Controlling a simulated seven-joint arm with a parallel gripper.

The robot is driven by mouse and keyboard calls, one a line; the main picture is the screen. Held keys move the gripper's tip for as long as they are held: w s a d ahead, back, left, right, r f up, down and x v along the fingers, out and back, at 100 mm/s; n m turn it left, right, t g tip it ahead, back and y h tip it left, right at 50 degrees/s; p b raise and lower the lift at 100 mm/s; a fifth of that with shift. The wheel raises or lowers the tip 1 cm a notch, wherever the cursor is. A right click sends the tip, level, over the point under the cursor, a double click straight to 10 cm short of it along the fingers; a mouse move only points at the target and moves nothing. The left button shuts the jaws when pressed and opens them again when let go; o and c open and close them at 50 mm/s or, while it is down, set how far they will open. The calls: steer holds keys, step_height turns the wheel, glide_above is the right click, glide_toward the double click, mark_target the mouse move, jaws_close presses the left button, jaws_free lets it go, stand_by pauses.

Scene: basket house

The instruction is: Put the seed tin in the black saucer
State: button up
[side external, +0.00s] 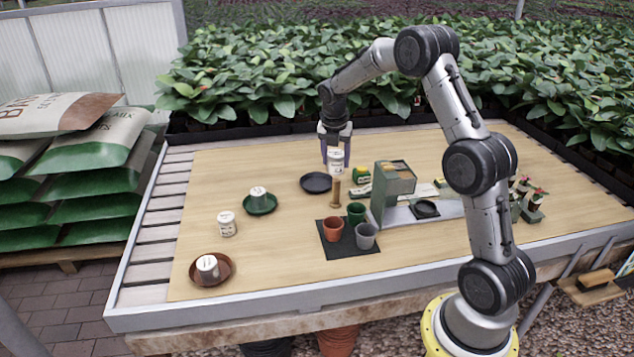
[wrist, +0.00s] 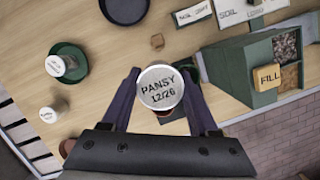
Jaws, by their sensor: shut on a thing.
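My gripper (side external: 336,152) is shut on a white seed tin (side external: 336,163), holding it upright. In the wrist view the tin's round lid (wrist: 160,87) reads "PANSY 12/26" and sits between the two fingers (wrist: 160,95). The black saucer (side external: 316,183) lies empty on the table, to the lower left of the held tin in the side view. It also shows at the top edge of the wrist view (wrist: 126,9), apart from the tin. The tin appears raised above the table; its exact height is hard to tell.
A green saucer (side external: 260,209) and a brown saucer (side external: 211,281) each carry a white tin. Another white tin (side external: 227,224) stands alone. A green box (side external: 393,182), a wooden peg (side external: 336,195) and pots on a black mat (side external: 340,250) stand nearby. The left tabletop has free room.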

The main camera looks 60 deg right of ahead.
steer(key=w+d+f, duration=0.2)
steer(key=w+f, duration=0.1)
steer(key=w+d+f, duration=0.3)
steer(key=w+f, duration=0.1)
steer(key=w+d+f, duration=0.3)
steer(key=w, duration=0.1)
steer(key=shift+w+d+f, duration=0.15)
steer(key=shift+d+f, duration=0.1)
steer(key=shift+f, duration=1.6)
steer(key=shift+f, duration=0.6)
steer(key=o, duration=1.4)
steer(key=shift+c, duration=0.2)
